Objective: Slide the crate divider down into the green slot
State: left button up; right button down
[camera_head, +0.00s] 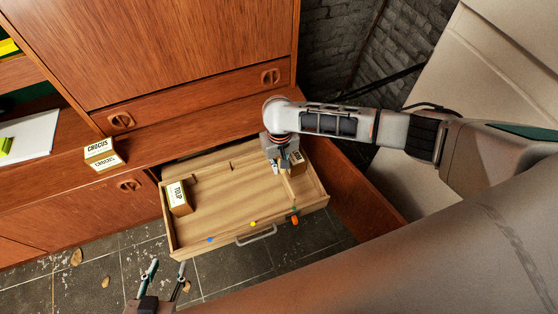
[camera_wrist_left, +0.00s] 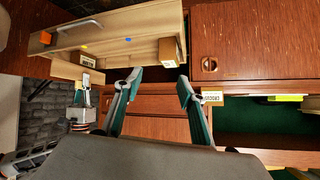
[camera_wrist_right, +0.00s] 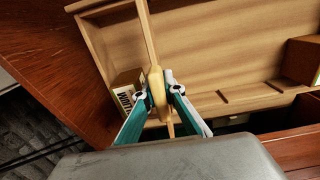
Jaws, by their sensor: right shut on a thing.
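The crate divider (camera_head: 289,187) is a thin pale wooden board near the right end of the open wooden drawer (camera_head: 225,215). My right gripper (camera_head: 279,168) is shut on its rounded grip, which shows between the fingers in the right wrist view (camera_wrist_right: 157,90). The board runs away toward the drawer's front wall. A small green mark (camera_head: 293,209) shows on the front rim near the divider's front end. I cannot tell whether the divider's lower edge sits in a slot. My left gripper (camera_head: 167,268) is open and empty, in front of the drawer's left corner.
A TULIP box (camera_head: 180,198) stands at the drawer's left end, another box (camera_head: 298,162) right of the divider. The front carries blue (camera_head: 210,239), yellow (camera_head: 253,223) and orange (camera_head: 295,220) marks and a metal handle (camera_head: 257,235). A CROCUS box (camera_head: 101,148) stands on the cabinet ledge.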

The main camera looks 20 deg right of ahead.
jog(key=shift+f, duration=0.75)
pick_arm(q)
jog(key=shift+w+d+r, duration=0.15)
jog(key=shift+w+r, duration=0.2)
jog(key=shift+w, duration=0.2)
jog(key=shift+s+f, duration=0.2)
jog(key=shift+f, duration=0.05)
jog(key=shift+w+r, duration=0.1)
jog(key=shift+r, duration=0.05)
pick_arm(e)
jog(key=shift+w, duration=0.1)
pick_arm(q)
jog(key=shift+w+r, duration=0.2)
jog(key=shift+r, duration=0.25)
jog(key=shift+r, duration=0.1)
jog(key=shift+a, duration=0.2)
jog(key=shift+w+r+p, duration=0.15)
jog(key=shift+r+p, duration=0.05)
jog(key=shift+p, duration=0.15)
